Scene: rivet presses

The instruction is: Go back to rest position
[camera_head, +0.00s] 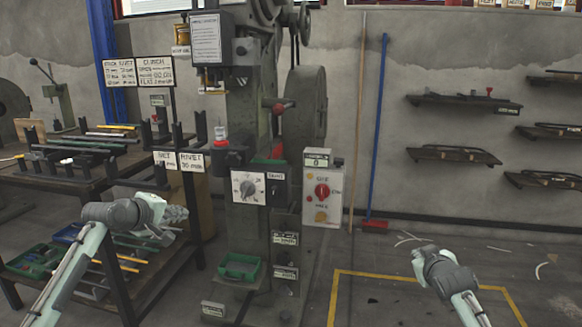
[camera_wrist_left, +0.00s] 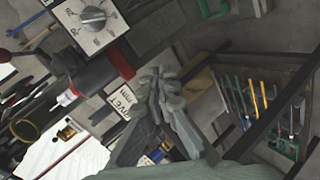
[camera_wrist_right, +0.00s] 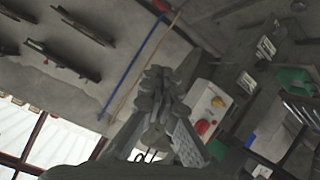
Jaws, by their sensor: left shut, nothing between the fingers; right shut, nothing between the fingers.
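My left gripper (camera_head: 176,215) is at the left, in front of the work table and left of the press. It is shut and empty, and its closed fingers also show in the left wrist view (camera_wrist_left: 158,80). My right gripper (camera_head: 420,256) is at the lower right, above the floor and well clear of the press. It is shut and empty, and its fingers show in the right wrist view (camera_wrist_right: 158,80). Neither gripper touches anything that I can see.
The rivet press (camera_head: 250,130) stands in the middle with a dial box (camera_head: 248,188) and a red-knob control box (camera_head: 322,190). A table (camera_head: 100,170) with rods is at the left. A green bin (camera_head: 238,267) sits low on the press. Yellow lines (camera_head: 385,276) mark open floor at the right.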

